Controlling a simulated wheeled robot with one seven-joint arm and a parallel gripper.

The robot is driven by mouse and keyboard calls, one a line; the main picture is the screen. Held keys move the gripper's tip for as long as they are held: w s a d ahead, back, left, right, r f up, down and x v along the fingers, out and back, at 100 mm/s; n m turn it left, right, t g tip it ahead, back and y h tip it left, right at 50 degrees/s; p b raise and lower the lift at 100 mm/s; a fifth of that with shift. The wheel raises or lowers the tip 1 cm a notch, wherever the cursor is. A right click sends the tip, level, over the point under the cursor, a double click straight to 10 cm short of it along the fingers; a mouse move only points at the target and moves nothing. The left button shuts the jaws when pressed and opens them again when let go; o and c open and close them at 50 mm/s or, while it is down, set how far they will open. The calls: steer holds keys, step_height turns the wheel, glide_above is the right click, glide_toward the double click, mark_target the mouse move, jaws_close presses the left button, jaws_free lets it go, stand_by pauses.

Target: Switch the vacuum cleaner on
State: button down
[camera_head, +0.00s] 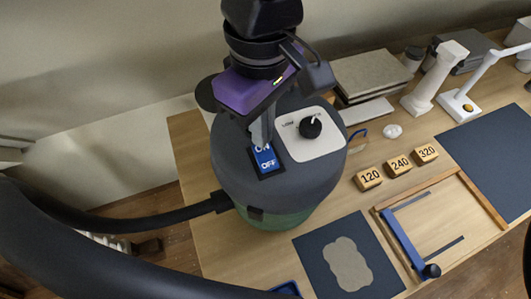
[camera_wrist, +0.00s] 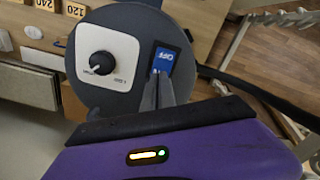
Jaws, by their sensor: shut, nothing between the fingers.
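The vacuum cleaner (camera_head: 222,150) stands on the wooden table, with a dark grey lid over a green body. Its blue rocker switch (camera_head: 266,160), marked ON and OFF, sits on the lid beside a white panel with a black dial (camera_head: 310,127). My gripper (camera_head: 262,143) is shut and empty, with its fingertips at the ON end of the switch. In the wrist view the fingertips (camera_wrist: 158,84) cover the ON end, and the OFF end of the switch (camera_wrist: 163,60) shows. I cannot tell whether the tips touch it or which way the rocker is tilted.
A black hose (camera_head: 170,217) runs from the vacuum to the left. Blocks marked 120 (camera_head: 369,178), 240 (camera_head: 399,165) and 320 (camera_head: 426,153) stand to the right, near a wooden frame (camera_head: 480,200). A dark mat with a beige plate (camera_head: 347,265) lies in front. Grey slabs (camera_head: 370,75) are behind.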

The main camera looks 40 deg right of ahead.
steer(key=shift+f+b, duration=0.7)
steer(key=shift+f, duration=0.3)
stand_by(0.7)
steer(key=shift+r, duration=0.1)
step_height(320, 180, up, 7)
steer(key=p, duration=0.7)
stand_by(0.7)
